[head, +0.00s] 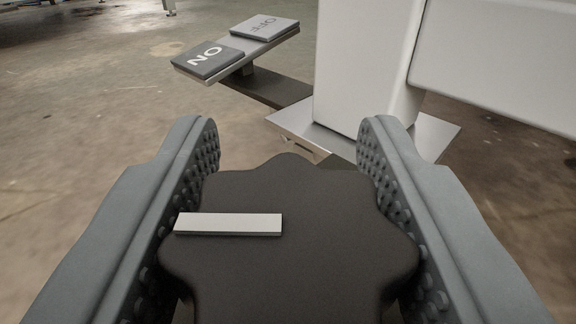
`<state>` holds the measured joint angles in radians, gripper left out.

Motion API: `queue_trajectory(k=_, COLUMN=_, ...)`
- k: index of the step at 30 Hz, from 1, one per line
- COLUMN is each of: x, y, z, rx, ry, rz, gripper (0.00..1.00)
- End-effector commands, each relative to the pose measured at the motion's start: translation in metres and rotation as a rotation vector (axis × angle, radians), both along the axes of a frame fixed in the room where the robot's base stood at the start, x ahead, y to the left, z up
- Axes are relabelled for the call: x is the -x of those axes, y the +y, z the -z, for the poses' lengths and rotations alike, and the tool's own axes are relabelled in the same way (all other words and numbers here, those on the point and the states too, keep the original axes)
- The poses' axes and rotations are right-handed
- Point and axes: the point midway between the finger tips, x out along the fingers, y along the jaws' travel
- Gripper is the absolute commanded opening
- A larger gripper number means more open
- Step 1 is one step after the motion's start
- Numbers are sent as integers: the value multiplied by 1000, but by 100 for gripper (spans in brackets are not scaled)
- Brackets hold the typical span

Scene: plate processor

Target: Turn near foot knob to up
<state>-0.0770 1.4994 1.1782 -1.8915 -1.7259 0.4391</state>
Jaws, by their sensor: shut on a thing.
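The near foot knob (285,265) is black with a lobed edge and fills the lower middle of the head view. A pale bar-shaped mark (228,224) lies on its top face, left of centre, pointing to the left. My gripper (288,150) has one grey studded finger on each side of the knob. The fingers are shut on the knob at its left and right sides. The knob's lower edge is cut off by the picture.
A white machine column (365,70) stands on a metal base plate (437,135) just beyond the knob. A pedal with a dark ON pad (207,59) and a grey OFF pad (265,27) juts out at upper left. Bare concrete floor (80,120) lies to the left.

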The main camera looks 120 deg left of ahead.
Motion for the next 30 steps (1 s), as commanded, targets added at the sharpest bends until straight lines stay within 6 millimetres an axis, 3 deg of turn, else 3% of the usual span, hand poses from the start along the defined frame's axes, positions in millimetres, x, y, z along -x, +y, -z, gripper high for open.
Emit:
queue_trajectory(k=12, x=3, y=-2, z=1, rx=-1, ry=2, rz=-216, gripper=20)
queue_trajectory(k=30, x=4, y=-2, z=0, rx=-2, ry=1, rz=-256, gripper=20)
